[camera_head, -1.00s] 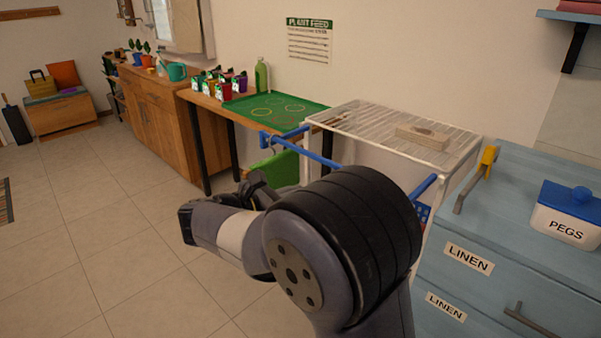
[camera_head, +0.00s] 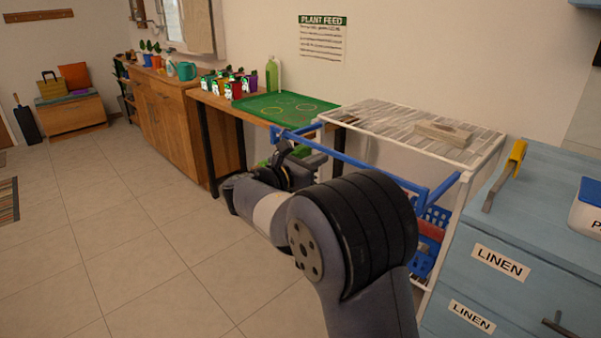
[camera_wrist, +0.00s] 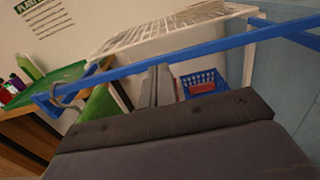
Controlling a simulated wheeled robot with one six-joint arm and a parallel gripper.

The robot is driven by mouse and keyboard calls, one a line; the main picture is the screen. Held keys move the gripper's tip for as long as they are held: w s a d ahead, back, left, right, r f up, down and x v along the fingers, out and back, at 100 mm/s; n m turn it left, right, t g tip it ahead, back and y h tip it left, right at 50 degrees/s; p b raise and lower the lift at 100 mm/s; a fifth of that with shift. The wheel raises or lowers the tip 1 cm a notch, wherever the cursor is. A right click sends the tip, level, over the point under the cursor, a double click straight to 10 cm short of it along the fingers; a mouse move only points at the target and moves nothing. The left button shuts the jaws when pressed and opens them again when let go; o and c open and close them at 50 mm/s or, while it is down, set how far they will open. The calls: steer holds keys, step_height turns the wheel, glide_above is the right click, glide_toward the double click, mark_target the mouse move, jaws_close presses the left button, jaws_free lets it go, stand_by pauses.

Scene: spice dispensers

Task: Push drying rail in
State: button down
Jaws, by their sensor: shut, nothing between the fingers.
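The blue drying rail (camera_head: 350,160) sticks out from the front of the white rack (camera_head: 488,158), with a side arm at each end. It crosses the wrist view from left to upper right (camera_wrist: 190,58). My gripper (camera_wrist: 158,82) is shut and empty, its fingertips just below the rail's long bar in that view. I cannot tell whether they touch it. In the head view my gripper (camera_head: 312,160) is near the rail's left half, partly hidden by my wrist.
A blue basket (camera_head: 432,215) with something red sits inside the rack. A wooden block (camera_head: 443,133) lies on the rack top. A blue linen cabinet (camera_head: 540,205) stands right of the rack. The potting bench with a green mat (camera_head: 290,107) is at left.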

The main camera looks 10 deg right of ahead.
steer(key=shift+x, duration=0.95)
